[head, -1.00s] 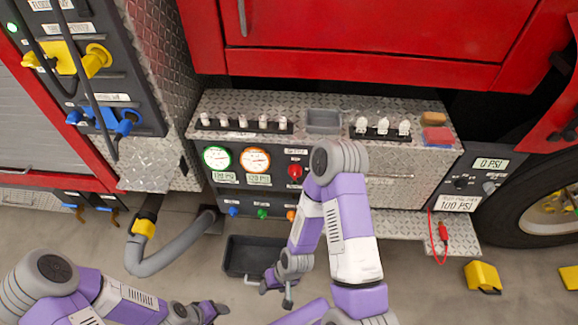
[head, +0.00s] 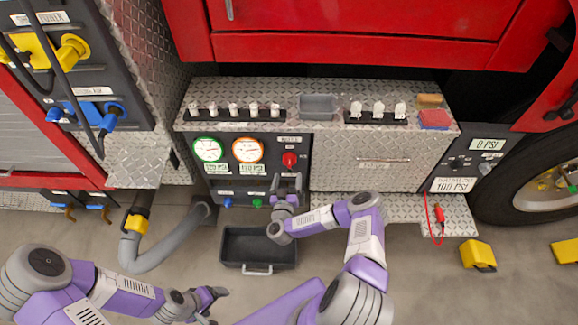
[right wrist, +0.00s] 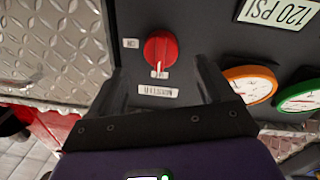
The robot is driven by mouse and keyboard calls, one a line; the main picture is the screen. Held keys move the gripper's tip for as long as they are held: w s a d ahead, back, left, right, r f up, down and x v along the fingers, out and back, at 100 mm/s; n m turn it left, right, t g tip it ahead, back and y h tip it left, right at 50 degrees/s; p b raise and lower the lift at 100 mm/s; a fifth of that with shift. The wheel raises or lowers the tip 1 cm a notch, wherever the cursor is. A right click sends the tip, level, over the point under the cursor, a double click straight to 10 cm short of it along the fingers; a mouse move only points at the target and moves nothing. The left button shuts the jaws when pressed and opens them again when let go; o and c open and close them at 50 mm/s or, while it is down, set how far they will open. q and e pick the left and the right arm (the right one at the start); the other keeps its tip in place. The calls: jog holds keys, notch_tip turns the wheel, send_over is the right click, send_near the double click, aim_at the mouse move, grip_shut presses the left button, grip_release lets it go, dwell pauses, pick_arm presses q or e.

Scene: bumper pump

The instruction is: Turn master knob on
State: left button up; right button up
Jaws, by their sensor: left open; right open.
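The red master knob (head: 289,159) is on the dark gauge panel, right of the orange gauge. It also shows in the right wrist view (right wrist: 160,50) with a white pointer mark at its lower edge and a label below it. My right gripper (head: 287,178) is open just below the knob in the head view. In the right wrist view its two fingers (right wrist: 160,80) point at the panel on either side below the knob, apart from it. My left gripper (head: 214,296) is open and empty at the lower left, far from the panel.
A green gauge (head: 207,149) and an orange gauge (head: 248,150) sit left of the knob. A black tray (head: 232,272) lies on the floor below. A grey hose (head: 165,245) runs at the left. Small bottles line the ledge above the panel.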

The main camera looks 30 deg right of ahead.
aim_at(289, 165)
jog(key=b+x, duration=0.1)
jog(key=x, duration=0.4)
jog(key=shift+w+d, duration=0.1)
jog(key=shift+w, duration=0.05)
jog(key=shift+w+d+b, duration=0.4)
jog(key=shift+w, duration=0.25)
jog(key=c, duration=1)
